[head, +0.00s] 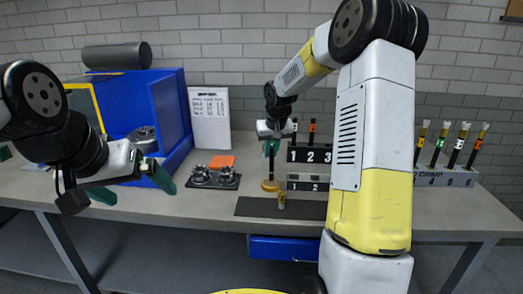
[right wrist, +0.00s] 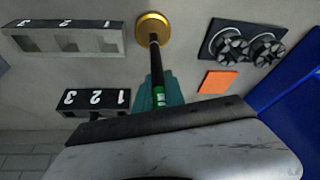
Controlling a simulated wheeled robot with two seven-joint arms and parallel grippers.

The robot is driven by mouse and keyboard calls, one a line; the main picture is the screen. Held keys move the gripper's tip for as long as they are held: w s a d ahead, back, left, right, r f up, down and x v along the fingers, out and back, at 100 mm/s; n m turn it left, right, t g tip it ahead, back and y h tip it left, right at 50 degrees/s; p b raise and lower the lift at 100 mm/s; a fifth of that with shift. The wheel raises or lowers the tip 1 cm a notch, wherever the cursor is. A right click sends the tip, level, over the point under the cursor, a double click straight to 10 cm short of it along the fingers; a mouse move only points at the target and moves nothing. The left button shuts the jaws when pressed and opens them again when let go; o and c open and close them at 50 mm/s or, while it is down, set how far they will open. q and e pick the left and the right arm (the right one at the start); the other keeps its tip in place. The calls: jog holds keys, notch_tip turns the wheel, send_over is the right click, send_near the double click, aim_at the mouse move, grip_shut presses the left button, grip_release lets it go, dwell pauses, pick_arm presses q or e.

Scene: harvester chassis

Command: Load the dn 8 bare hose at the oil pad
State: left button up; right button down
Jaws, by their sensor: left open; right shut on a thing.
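My right gripper (head: 270,148) is shut on a thin black hose with a green band (right wrist: 157,75). The hose also shows in the head view (head: 271,168), upright between the gripper and the round gold oil pad (head: 270,186). In the right wrist view the hose's far end meets the gold pad (right wrist: 152,22); I cannot tell whether it touches or hovers just above. My left gripper (head: 131,186) is open and empty at the left, over the table's front edge.
Numbered racks (head: 307,184) stand right of the pad; another rack (head: 440,177) holds several hoses. A dark mat (head: 300,209), a small yellow piece (head: 281,201), a black plate with metal parts (head: 213,178), an orange sheet (head: 221,161) and a blue machine (head: 166,110) surround it.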

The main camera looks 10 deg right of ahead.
jog(key=shift+f, duration=0.6)
dwell(1.3)
jog(key=shift+r, duration=0.1)
notch_tip(320, 180, up, 7)
dwell(0.8)
dwell(0.4)
